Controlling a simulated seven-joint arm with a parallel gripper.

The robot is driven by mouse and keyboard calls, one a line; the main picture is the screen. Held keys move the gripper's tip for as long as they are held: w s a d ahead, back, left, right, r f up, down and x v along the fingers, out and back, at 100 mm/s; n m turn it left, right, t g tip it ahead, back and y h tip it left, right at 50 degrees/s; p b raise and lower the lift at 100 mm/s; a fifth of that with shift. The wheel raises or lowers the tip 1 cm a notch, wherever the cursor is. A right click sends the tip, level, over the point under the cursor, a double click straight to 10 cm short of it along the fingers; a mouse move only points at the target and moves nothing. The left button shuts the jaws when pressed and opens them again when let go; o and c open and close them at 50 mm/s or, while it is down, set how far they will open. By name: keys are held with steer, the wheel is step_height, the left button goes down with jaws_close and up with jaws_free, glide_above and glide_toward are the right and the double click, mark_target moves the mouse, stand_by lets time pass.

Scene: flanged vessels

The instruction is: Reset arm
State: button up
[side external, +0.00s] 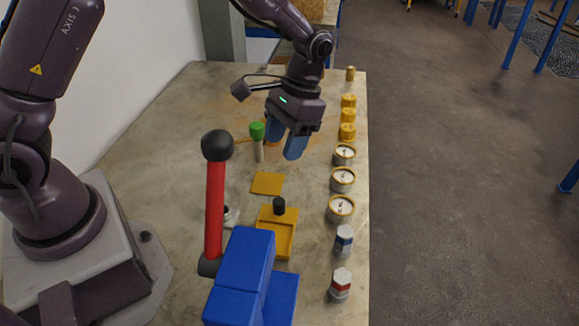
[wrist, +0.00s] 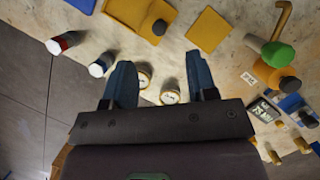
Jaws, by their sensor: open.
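My gripper (side external: 287,148) hangs above the far part of the table with its two blue fingers spread apart. Nothing shows between them. In the wrist view, the fingers of my gripper (wrist: 160,65) stand apart on either side of two round white tins with yellow rims (wrist: 145,76), which lie below on the table. The green-topped post (side external: 257,132) stands just left of the gripper in the side view; the fingers look apart from it, though the exact gap is unclear.
A row of yellow caps (side external: 348,115), white tins (side external: 341,208), a blue-white piece (side external: 343,240) and a red-white piece (side external: 340,284) lines the right edge. A red post with a black ball (side external: 215,205), blue blocks (side external: 240,275) and a yellow tray (side external: 284,250) stand nearer. A yellow plate (side external: 268,183) lies flat.

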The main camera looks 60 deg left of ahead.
steer(key=s+a+r+t, duration=0.2)
steer(key=s+r+t, duration=0.2)
steer(key=s+r, duration=0.4)
steer(key=s+a+r+t, duration=0.2)
steer(key=s+r+t, duration=0.3)
steer(key=s+r, duration=0.4)
steer(key=shift+v, duration=0.85)
